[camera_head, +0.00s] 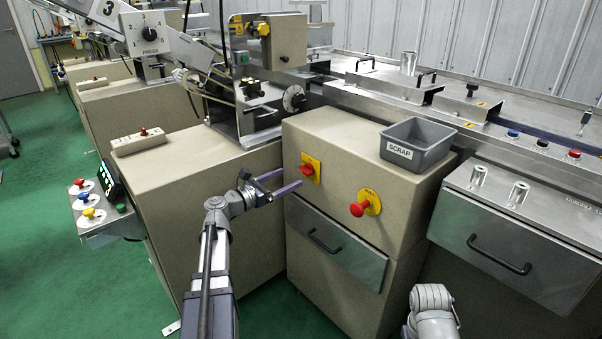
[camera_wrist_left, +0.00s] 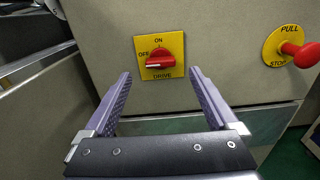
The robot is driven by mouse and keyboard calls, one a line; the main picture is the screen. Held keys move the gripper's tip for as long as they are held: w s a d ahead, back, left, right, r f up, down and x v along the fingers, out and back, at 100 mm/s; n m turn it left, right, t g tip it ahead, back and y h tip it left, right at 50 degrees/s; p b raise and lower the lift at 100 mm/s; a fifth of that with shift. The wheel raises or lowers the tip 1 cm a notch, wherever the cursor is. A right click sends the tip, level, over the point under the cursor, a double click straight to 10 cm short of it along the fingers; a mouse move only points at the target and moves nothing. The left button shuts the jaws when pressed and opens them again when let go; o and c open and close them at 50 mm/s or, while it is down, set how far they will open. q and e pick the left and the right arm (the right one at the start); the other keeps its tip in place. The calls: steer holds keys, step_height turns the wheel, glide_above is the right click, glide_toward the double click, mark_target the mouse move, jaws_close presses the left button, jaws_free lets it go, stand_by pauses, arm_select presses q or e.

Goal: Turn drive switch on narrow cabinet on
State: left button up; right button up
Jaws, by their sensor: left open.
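The drive switch (camera_head: 307,169) is a red rotary knob on a yellow plate, on the upper front of the narrow beige cabinet (camera_head: 350,145). In the left wrist view the knob (camera_wrist_left: 160,59) lies level, its white mark toward OFF at the left; ON is at the top and DRIVE below. My left gripper (camera_head: 291,179) is open and empty, in front of the cabinet. In the left wrist view its fingers (camera_wrist_left: 160,74) are spread either side of the plate's lower part, apart from the knob. My right gripper is out of view; only part of my right arm shows.
A red PULL/STOP button (camera_head: 358,209) on a yellow disc sits right of the switch. Below is a metal drawer (camera_head: 335,247) with a black handle. A grey SCRAP bin (camera_head: 417,142) stands on the cabinet top. A wider beige cabinet (camera_head: 190,175) stands at the left.

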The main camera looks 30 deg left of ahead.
mark_target(303, 171)
arm_select(q)
steer(key=x, duration=0.6)
steer(key=shift+w+d, duration=0.15)
steer(key=shift+w, duration=0.05)
steer(key=shift+c, duration=0.2)
steer(key=c, duration=1.3)
